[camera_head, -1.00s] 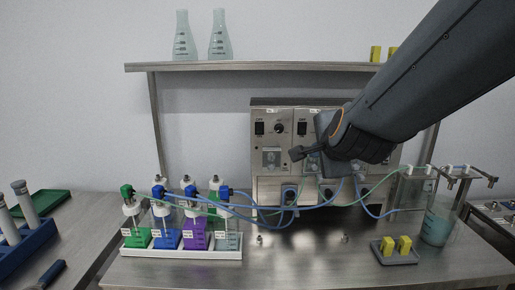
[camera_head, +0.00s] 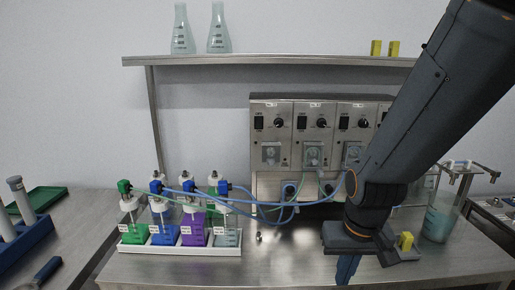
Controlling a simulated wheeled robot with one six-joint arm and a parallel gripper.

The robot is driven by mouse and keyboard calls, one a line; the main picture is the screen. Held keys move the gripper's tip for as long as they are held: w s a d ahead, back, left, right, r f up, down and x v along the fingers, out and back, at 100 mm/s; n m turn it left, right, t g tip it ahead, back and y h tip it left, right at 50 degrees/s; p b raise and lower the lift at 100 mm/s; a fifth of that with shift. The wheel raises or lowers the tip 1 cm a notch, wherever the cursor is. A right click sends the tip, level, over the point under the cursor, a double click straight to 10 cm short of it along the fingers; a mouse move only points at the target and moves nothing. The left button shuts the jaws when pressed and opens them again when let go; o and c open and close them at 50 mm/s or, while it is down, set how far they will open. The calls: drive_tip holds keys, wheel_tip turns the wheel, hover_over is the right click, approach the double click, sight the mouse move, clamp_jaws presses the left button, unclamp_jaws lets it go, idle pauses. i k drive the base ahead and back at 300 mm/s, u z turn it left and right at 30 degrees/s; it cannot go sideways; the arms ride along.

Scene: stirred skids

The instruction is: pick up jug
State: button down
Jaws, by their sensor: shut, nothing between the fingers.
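A clear jug (camera_head: 439,224) with pale teal liquid stands on the steel bench at the right, below a metal tube holder.
A small grey tray with yellow blocks (camera_head: 406,241) sits between my gripper and the jug, partly hidden. A pump unit (camera_head: 270,181) stands behind, with blue and green tubes running to bottles in a white rack (camera_head: 180,247) at left. The bench centre is mostly clear.

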sight(443, 208)
drive_tip(key=k, duration=0.5)
drive_tip(key=z, duration=0.9)
drive_tip(key=i, duration=0.3)
drive_tip(key=z, duration=0.1)
drive_tip(key=k, duration=0.4)
drive_tip(key=u, duration=0.25)
drive_tip(key=i, duration=1.3)
drive_tip(key=z, duration=0.35)
